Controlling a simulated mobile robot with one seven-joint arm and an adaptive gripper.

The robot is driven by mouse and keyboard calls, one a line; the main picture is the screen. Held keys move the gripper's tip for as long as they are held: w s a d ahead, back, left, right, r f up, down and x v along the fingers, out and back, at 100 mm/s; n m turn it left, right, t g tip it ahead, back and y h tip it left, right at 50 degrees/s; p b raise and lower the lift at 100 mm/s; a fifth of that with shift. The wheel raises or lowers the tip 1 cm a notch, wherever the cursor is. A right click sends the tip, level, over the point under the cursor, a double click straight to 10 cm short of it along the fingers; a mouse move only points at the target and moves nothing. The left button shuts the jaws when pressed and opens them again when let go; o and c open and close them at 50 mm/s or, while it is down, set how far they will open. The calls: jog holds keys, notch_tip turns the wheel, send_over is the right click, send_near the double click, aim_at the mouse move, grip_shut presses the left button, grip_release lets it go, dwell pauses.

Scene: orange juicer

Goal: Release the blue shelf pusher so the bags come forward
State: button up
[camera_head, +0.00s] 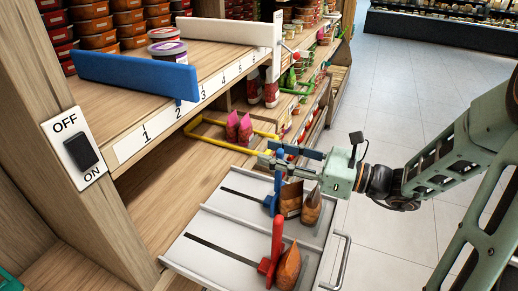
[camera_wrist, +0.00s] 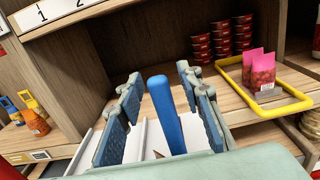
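The blue shelf pusher (camera_head: 276,192) stands upright on the white pull-out tray (camera_head: 213,229), by a dark slot. A brown bag (camera_head: 290,199) and an orange-brown bag (camera_head: 312,207) stand just right of it. My gripper (camera_head: 268,157) is at the top of the blue pusher. In the wrist view the blue pusher's handle (camera_wrist: 167,115) rises between the two spread fingers of my gripper (camera_wrist: 158,92), with visible gaps on both sides. My gripper is open and not closed on it. The bags are mostly hidden in the wrist view.
A red pusher (camera_head: 276,246) with an orange bag (camera_head: 289,268) stands on the tray's nearer lane. A metal handle (camera_head: 343,262) runs along the tray's front. A yellow wire frame (camera_head: 200,139) with pink bags (camera_head: 239,127) lies behind. The numbered shelf (camera_head: 210,85) overhangs at left; the aisle floor (camera_head: 400,125) is clear.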

jog(key=v, duration=0.7)
jog(key=shift+d, duration=0.1)
jog(key=shift+r, duration=0.1)
